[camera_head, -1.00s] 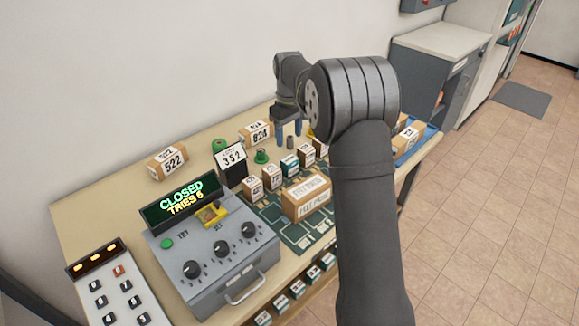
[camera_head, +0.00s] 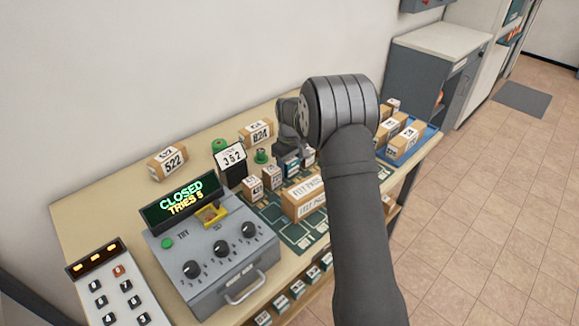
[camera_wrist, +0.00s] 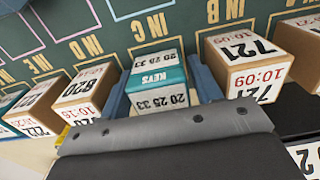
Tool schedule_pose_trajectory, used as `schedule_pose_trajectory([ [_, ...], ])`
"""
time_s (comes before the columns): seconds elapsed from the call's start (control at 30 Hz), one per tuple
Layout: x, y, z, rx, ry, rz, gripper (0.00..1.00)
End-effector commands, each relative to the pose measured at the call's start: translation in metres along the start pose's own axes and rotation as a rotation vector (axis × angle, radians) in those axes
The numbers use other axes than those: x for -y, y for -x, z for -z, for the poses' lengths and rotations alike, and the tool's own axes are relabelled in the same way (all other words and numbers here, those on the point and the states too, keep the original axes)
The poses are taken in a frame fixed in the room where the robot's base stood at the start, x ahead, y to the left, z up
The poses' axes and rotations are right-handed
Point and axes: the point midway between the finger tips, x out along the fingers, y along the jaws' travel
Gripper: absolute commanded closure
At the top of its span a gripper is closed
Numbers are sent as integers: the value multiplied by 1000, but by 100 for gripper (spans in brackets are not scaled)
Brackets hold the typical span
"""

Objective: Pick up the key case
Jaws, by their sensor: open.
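The key case is a small teal and white box marked KEYS and 20 25 33 (camera_wrist: 158,78), standing in a row of small boxes on the board in the wrist view. My gripper (camera_wrist: 163,84) is open, with one blue finger on each side of the key case. I cannot tell whether the fingers touch it. In the head view the teal key case (camera_head: 291,164) shows just under my gripper (camera_head: 293,152), whose fingers are mostly hidden by my arm.
Box 721 (camera_wrist: 245,65) stands close on the right and box 820 (camera_wrist: 85,92) close on the left. A felt pads carton (camera_head: 303,200) stands in front. A grey dial box (camera_head: 215,255) reads CLOSED, TRIES 5. A blue tray of boxes (camera_head: 428,131) is at the right.

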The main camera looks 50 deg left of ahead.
Motion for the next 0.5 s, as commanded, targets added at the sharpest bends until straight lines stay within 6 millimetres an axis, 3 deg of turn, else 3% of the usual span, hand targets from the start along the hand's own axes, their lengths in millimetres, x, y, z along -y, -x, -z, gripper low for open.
schedule_pose_trajectory([
  [0.17, 0, 0, 0, -1, 0, 0, 42],
  [0.33, 0, 0, 0, -1, 0, 0, 75],
  [0.5, 0, 0, 0, -1, 0, -1, 78],
])
